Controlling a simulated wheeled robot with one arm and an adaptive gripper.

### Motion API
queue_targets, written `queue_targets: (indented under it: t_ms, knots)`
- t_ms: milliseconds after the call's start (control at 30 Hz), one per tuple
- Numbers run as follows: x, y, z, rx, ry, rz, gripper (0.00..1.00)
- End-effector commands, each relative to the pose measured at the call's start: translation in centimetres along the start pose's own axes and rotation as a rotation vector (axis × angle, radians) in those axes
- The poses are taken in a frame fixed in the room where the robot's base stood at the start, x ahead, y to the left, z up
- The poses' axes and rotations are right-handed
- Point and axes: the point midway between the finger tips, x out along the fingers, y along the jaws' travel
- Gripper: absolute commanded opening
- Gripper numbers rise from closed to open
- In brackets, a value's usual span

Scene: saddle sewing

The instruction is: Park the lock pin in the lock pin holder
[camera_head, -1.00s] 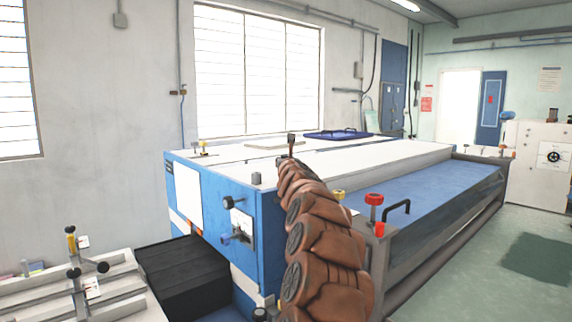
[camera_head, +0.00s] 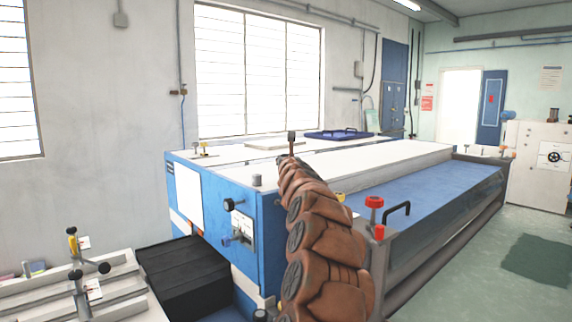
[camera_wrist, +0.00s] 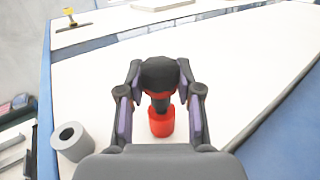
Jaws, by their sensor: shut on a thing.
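In the wrist view my gripper (camera_wrist: 160,79) is shut on the lock pin (camera_wrist: 160,72), which has a black rounded head, a red collar and a dark shaft. A red cup-like piece (camera_wrist: 161,124), which looks like the lock pin holder, shows just below the shaft in the picture, over the white machine top. The shaft's lower end overlaps its rim; I cannot tell whether it is inside or only in front. In the head view my brown arm hides most of the gripper and the pin.
A grey hollow cylinder (camera_wrist: 72,141) stands left of the gripper; it also shows in the head view (camera_head: 257,181). A red knob (camera_head: 374,202) and a black handle (camera_head: 397,211) stand to the right of my arm. The white top (camera_head: 370,162) is mostly clear.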

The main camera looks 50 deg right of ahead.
Motion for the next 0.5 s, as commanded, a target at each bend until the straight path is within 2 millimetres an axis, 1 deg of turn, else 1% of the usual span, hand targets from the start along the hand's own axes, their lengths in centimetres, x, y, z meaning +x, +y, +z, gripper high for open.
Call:
queue_targets:
  t_ms: [500]
  knots:
    - [0.01,-0.04,1.21,0.001,0.001,0.0,0.0]
